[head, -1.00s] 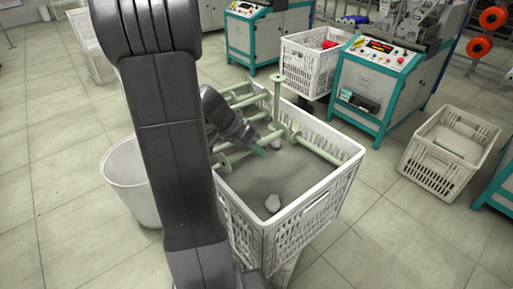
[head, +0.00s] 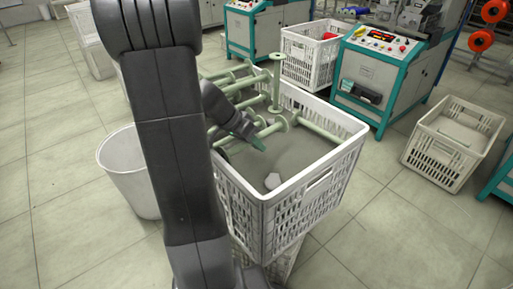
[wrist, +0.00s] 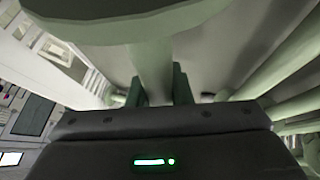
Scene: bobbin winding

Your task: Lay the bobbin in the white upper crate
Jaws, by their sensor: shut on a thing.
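The white upper crate (head: 318,178) stands right of my arm in the head view, stacked on another crate. My gripper (head: 258,144) is inside its rim outline, over the grey inner floor. It is shut on a pale green bobbin (head: 270,130), which lies slanted across the fingers in the head view. In the wrist view, the bobbin's shaft (wrist: 152,72) passes between the two green fingers (wrist: 158,88), with a flange close to the camera. Whether the bobbin touches the crate floor cannot be told.
Several more pale green bobbins lie in the crate's back left part; one bobbin (head: 275,85) stands upright there. A white bin (head: 128,172) stands left, a teal machine (head: 385,70) behind, another crate (head: 455,142) at right.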

